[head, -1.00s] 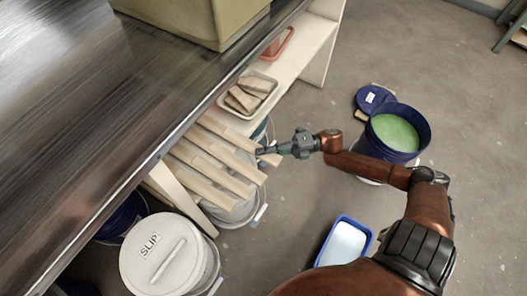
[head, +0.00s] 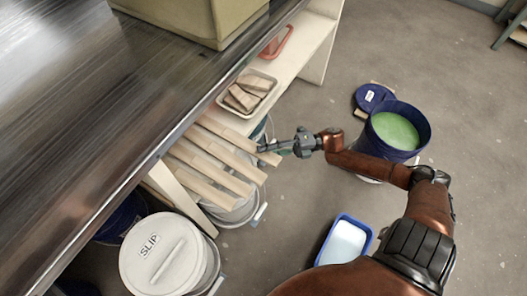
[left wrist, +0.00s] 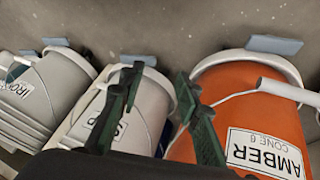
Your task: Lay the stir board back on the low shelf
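Several pale wooden stir boards lie side by side on the low shelf (head: 162,182) under the steel table, their ends jutting out past its edge. My left gripper (left wrist: 158,80) shows only in the left wrist view, open and empty in front of the buckets.
A SLIP bucket (head: 165,260), an open bucket of green glaze (head: 397,132) and a blue-rimmed basin (head: 345,243) are on the floor. An orange AMBER bucket (left wrist: 240,108) is near my left gripper.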

